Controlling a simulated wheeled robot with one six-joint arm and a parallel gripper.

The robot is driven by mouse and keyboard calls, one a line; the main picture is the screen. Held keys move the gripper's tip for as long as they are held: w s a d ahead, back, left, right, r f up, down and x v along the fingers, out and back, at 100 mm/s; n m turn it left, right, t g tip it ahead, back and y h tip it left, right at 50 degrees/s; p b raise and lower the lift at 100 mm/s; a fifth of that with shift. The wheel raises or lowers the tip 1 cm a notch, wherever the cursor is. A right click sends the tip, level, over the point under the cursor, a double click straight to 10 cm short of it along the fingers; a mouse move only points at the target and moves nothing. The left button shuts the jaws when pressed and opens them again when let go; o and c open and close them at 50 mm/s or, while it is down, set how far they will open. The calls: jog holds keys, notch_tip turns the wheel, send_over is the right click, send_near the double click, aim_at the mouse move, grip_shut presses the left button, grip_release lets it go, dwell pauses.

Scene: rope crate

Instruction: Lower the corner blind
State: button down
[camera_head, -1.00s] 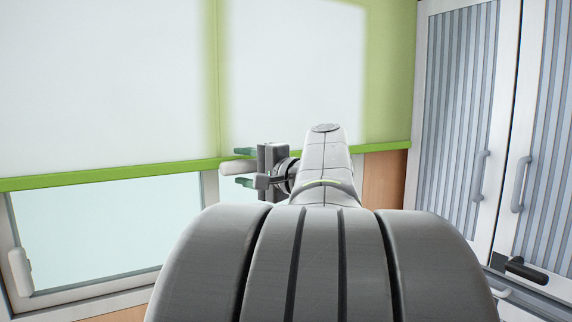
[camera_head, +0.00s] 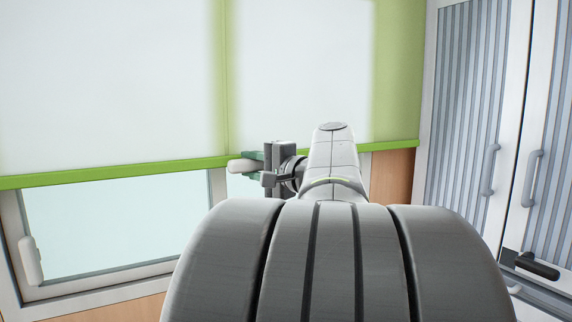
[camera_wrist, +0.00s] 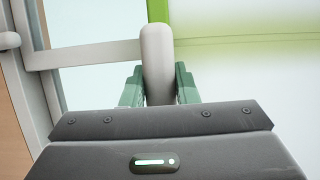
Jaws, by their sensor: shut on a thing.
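The corner blind is a pale translucent sheet (camera_head: 110,80) with a green bottom bar (camera_head: 100,174). It covers the upper part of the window, and glass shows below the bar. My gripper (camera_head: 256,165) is at the bar, near the middle of the head view. Its green fingers (camera_wrist: 157,90) are shut on a white rounded handle (camera_wrist: 155,50) in the wrist view. The handle's end (camera_head: 238,166) sticks out left of the fingers in the head view. I cannot tell whether it is fixed to the blind or to the window frame behind.
A white window handle (camera_head: 31,262) sits on the frame at the lower left. Striped cupboard doors (camera_head: 468,95) with grey handles stand at the right, close to my arm. A wooden panel (camera_head: 392,178) lies between them.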

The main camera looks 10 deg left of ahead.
notch_tip(320, 180, down, 37)
jog(key=b, duration=3)
jog(key=shift+f, duration=0.2)
jog(key=c, duration=1.3)
grip_release()
jog(key=shift+o, duration=0.9)
jog(key=shift+r, duration=0.15)
jog(key=p+v, duration=0.2)
jog(key=v, duration=1.2)
jog(key=shift+a, duration=0.1)
